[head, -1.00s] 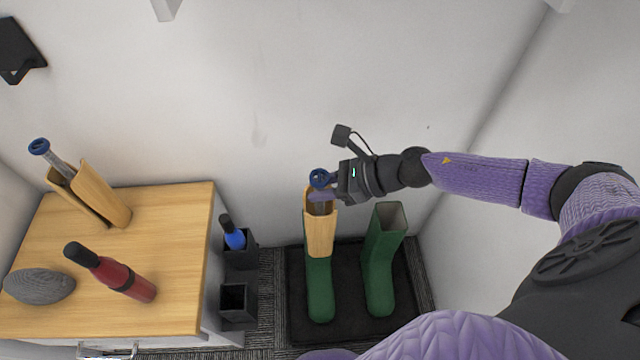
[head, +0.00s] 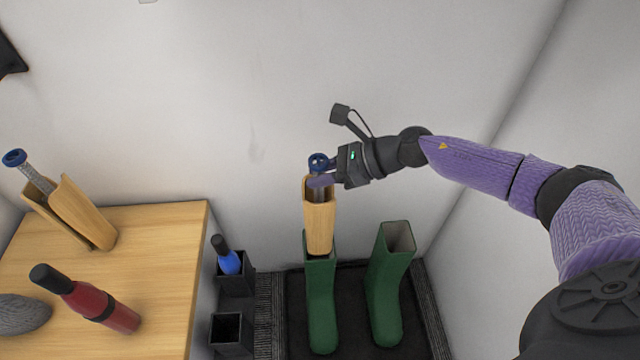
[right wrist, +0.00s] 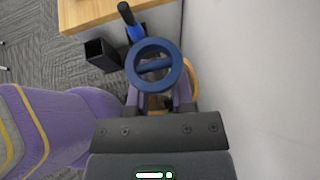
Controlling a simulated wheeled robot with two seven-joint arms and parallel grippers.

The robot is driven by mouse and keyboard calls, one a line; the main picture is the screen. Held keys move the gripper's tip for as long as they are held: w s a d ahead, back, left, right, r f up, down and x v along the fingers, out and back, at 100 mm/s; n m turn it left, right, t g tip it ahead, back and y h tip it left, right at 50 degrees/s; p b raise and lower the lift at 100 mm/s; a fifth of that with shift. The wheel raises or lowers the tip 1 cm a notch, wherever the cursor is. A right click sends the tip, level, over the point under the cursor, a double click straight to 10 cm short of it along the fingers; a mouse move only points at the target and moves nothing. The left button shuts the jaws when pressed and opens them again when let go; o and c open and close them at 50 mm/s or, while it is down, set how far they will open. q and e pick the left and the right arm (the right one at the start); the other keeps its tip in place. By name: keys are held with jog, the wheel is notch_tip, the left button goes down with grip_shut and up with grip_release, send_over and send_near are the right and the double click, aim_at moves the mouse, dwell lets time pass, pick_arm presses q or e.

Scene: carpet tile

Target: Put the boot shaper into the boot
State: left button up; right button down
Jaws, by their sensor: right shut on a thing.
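A wooden boot shaper (head: 319,222) with a blue ring handle (head: 318,162) hangs upright at the left green boot (head: 322,305). Its lower end overlaps the boot's opening; I cannot tell how far inside it is. My right gripper (head: 322,181) is shut on the shaper just below the blue handle. In the right wrist view the blue handle (right wrist: 154,66) stands between my fingers and hides most of the wood and the boot. The right green boot (head: 388,290) stands upright and empty. A second boot shaper (head: 85,212), with a blue handle, lies on the wooden cabinet. My left gripper is out of view.
The boots stand on a black tray (head: 419,330) near the wall. Two dark square holders stand left of it, one holding a blue bottle (head: 229,262), the other (head: 226,330) empty. The cabinet top (head: 165,240) also bears a red bottle (head: 98,306) and a grey stone-like object (head: 22,314).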

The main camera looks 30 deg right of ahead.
jog(key=shift+w+d+f, duration=0.15)
jog(key=shift+w+f, duration=0.05)
jog(key=shift+w, duration=0.1)
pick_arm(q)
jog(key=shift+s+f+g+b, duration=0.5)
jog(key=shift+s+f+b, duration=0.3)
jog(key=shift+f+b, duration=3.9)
pick_arm(e)
jog(key=shift+f+b, duration=1.25)
jog(key=shift+f, duration=6.1)
jog(key=shift+f+b, duration=0.6)
jog(key=shift+f, duration=0.15)
jog(key=shift+f+b, duration=0.55)
jog(key=shift+f, duration=0.2)
jog(key=shift+f+b, duration=0.75)
jog(key=shift+f, duration=0.9)
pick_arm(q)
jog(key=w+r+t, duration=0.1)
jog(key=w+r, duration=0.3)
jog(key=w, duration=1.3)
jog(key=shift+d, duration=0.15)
pick_arm(e)
jog(key=shift+f, duration=1.2)
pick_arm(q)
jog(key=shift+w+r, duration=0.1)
